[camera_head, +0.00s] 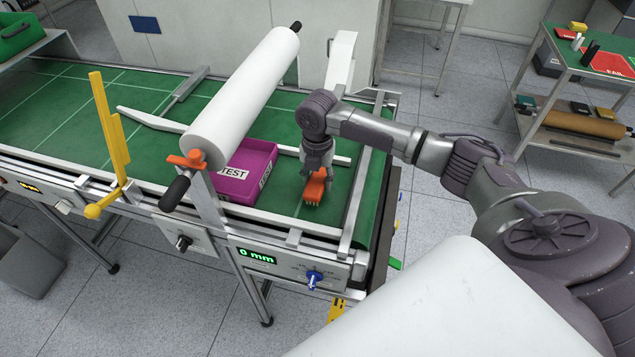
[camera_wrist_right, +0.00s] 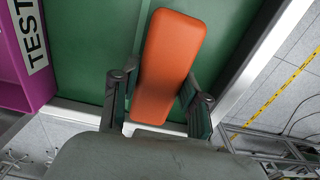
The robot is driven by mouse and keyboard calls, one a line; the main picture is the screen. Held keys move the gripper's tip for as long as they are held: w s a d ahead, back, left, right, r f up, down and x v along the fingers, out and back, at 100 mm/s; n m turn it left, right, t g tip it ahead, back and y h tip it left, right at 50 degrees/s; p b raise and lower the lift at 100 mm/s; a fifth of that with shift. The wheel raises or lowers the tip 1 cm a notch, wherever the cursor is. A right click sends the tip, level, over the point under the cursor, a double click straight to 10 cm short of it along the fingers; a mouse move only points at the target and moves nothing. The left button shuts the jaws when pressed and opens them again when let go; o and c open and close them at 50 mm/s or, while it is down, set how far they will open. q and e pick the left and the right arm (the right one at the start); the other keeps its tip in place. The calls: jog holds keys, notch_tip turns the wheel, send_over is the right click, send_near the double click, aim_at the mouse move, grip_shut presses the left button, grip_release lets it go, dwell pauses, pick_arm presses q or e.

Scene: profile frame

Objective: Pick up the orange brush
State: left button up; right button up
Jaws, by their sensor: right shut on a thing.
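The orange brush (camera_head: 314,190) is between the fingers of my right gripper (camera_head: 316,166), over the green conveyor surface near its right end. In the right wrist view the brush (camera_wrist_right: 168,62) shows as a long orange block, with the fingers of my right gripper (camera_wrist_right: 160,92) on either side of it. The gripper is shut on the brush. Its lower side shows pale bristles in the head view; I cannot tell whether they touch the belt. My left gripper is not in view.
A magenta bin (camera_head: 247,172) labelled TEST stands left of the brush, and it also shows in the right wrist view (camera_wrist_right: 12,65). A white roller (camera_head: 245,95) lies above the green belt (camera_head: 50,120). A metal rail (camera_head: 354,205) edges the belt at right.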

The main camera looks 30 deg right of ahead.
aim_at(318, 178)
notch_tip(318, 178, up, 3)
jog(key=shift+r+b, duration=0.1)
jog(key=shift+b, duration=0.3)
jog(key=s+r, duration=0.3)
jog(key=s, duration=0.3)
jog(key=s+d+r+b, duration=0.1)
jog(key=s+r, duration=0.2)
jog(key=s, duration=0.2)
jog(key=shift+s+r, duration=0.35)
